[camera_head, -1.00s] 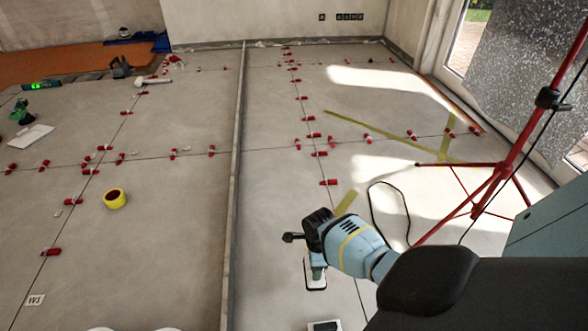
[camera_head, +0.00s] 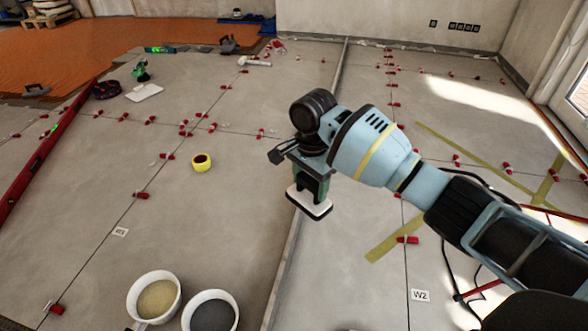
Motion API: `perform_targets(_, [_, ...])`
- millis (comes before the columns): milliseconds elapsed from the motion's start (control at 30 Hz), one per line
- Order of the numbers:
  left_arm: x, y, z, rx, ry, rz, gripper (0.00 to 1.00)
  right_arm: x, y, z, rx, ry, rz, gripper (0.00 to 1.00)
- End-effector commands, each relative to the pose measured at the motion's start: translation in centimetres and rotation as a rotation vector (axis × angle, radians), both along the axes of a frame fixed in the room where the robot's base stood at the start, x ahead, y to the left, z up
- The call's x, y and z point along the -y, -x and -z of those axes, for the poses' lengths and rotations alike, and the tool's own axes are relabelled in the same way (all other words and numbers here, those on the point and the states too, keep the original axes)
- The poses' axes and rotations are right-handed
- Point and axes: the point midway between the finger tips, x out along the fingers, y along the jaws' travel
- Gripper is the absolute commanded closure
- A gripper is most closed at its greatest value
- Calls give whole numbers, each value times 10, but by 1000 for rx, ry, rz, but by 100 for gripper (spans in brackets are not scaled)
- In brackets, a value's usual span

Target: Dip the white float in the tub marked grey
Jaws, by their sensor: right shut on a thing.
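My right gripper (camera_head: 308,160) is shut on the float by its green handle. The float (camera_head: 312,205) has a pale, white-looking pad with a dark edge and hangs above the floor, pad down. Two white tubs stand at the bottom left. The left tub (camera_head: 134,298) holds a beige material. The tub to its right (camera_head: 234,300) holds a dark grey material. No marking is readable on either tub. The float is above and to the right of both tubs in the picture, apart from them. My left gripper is not in view.
Red levelling clips (camera_head: 183,129) line the tile joints. A yellow tape roll (camera_head: 202,163) lies on the tiles. A red stand leg (camera_head: 480,290) is at the lower right. The tiles behind the tubs are mostly clear.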

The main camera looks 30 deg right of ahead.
Motion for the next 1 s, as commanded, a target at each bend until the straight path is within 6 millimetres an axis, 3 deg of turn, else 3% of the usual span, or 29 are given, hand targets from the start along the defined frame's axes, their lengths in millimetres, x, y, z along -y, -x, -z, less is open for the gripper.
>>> perform_targets(33, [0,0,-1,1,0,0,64,-11,3,-19,9,5,-83,66])
perform_targets(133, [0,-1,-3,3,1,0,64,-33,19,-48,7,5,-256,66])
perform_targets(400, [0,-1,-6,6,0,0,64,-70,78,-90,3,4,-664,66])
perform_targets(600, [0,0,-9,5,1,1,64,-79,130,-106,-1,3,-928,66])
perform_targets(800, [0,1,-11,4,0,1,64,-76,179,-113,1,2,-1146,66])
perform_targets(1000, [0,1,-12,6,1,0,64,-70,210,-115,-1,-1,-1272,66])
